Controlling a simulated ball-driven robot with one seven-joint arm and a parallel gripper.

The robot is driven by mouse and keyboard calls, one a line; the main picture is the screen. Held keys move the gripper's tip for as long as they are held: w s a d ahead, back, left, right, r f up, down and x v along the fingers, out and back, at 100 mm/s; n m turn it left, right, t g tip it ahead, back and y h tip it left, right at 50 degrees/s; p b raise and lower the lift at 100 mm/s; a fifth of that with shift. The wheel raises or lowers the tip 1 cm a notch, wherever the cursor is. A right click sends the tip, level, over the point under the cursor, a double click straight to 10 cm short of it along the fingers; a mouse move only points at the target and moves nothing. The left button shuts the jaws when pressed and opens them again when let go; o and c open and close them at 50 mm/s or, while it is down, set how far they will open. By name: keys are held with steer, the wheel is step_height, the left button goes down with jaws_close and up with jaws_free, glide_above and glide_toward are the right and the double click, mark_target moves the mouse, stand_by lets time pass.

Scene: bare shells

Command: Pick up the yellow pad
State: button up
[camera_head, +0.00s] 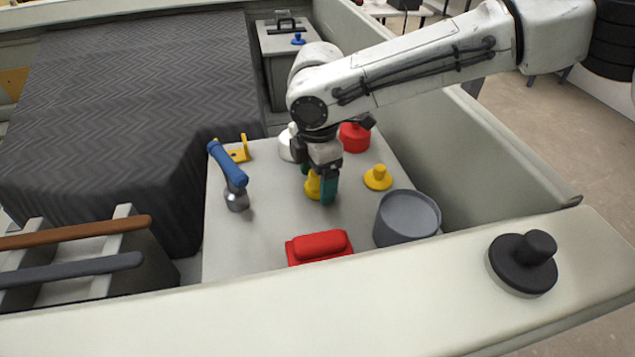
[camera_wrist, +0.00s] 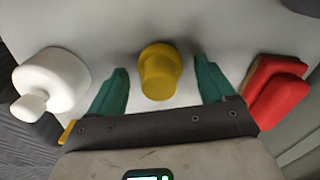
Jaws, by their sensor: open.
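A yellow knob-topped piece (camera_head: 312,187) stands on the pale surface under my gripper (camera_head: 318,184). In the wrist view this yellow piece (camera_wrist: 159,72) lies between the two green fingers of my gripper (camera_wrist: 160,78). The fingers are open, with a gap on each side of it. In the head view a finger partly hides it. A second yellow piece, a round disc with a knob (camera_head: 378,178), stands to the right, apart from my gripper. I cannot tell from the shapes alone which one is the yellow pad.
A white knobbed piece (camera_wrist: 48,82) and a red block (camera_head: 319,247) flank my gripper. A red round piece (camera_head: 355,137) stands behind. A grey pot (camera_head: 408,218), a blue-handled tool (camera_head: 229,165) and a yellow bracket (camera_head: 240,151) stand nearby. Walls bound the right and front.

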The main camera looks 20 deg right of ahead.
steer(key=shift+c, duration=0.3)
steer(key=c, duration=1.1)
steer(key=shift+c, duration=0.2)
steer(key=shift+r, duration=0.2)
steer(key=shift+r, duration=0.25)
step_height(320, 180, up, 2)
steer(key=shift+r, duration=0.15)
steer(key=s+a+r, duration=0.2)
steer(key=s+r, duration=0.3)
steer(key=s, duration=0.1)
steer(key=s+a+r, duration=0.2)
steer(key=s+r, duration=0.3)
steer(key=s, duration=0.2)
steer(key=shift+s+a, duration=0.15)
steer(key=shift+a, duration=0.1)
